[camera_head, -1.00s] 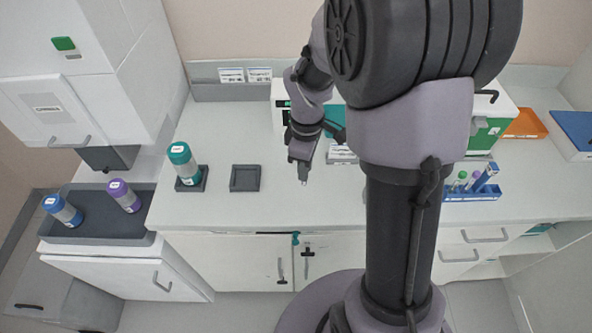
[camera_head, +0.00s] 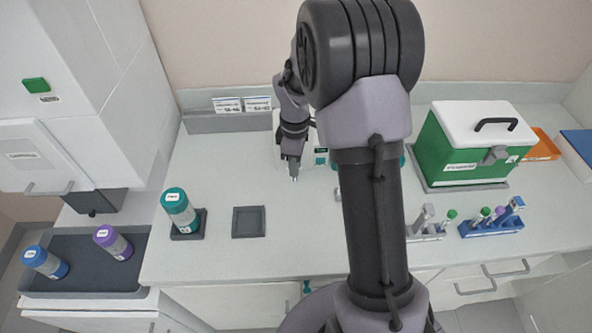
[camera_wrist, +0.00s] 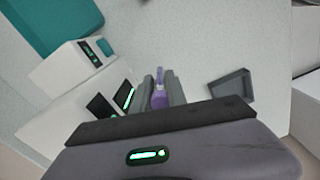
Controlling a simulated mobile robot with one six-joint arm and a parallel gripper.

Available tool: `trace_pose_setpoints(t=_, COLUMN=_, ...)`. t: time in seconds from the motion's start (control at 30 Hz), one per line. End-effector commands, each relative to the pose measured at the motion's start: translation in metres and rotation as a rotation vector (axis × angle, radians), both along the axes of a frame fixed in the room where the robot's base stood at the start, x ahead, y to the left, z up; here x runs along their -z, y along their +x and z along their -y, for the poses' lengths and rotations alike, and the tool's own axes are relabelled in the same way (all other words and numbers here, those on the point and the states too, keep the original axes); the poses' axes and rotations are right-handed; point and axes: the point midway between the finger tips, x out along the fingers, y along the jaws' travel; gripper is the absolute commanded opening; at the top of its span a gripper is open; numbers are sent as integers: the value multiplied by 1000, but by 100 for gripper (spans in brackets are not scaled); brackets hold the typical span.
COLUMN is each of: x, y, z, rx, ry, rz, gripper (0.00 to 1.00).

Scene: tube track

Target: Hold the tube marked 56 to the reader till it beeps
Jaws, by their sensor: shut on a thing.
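My gripper (camera_head: 294,179) hangs over the middle of the white counter, pointing down. In the wrist view my gripper (camera_wrist: 162,82) is shut on a purple tube (camera_wrist: 159,96), which stands between the two grey fingers. No number can be read on it. A white device (camera_wrist: 72,66) with a small lit screen is to the left in the wrist view, with another lit green display (camera_wrist: 126,96) closer to the fingers. I cannot tell which is the reader. The tube is apart from both.
A blue rack (camera_head: 492,228) with several tubes and a green box (camera_head: 468,150) with a white lid are at the right. An empty dark square tray (camera_head: 249,222) and a teal-capped bottle (camera_head: 180,210) are at the left. A dark tray (camera_head: 85,284) holds two bottles.

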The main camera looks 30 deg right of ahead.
Motion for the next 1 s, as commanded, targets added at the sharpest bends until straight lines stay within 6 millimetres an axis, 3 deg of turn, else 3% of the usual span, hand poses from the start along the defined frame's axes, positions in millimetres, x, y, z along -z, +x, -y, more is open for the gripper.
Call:
trace_pose_setpoints(t=0.17, x=2, y=9, z=4, rx=1, ry=0, rz=0, gripper=0)
trace_pose_setpoints(t=0.5, x=0, y=9, z=4, rx=0, ry=0, rz=0, gripper=0)
trace_pose_setpoints(t=1.0, x=-47, y=-33, z=-14, rx=-1, ry=0, rz=0, gripper=0)
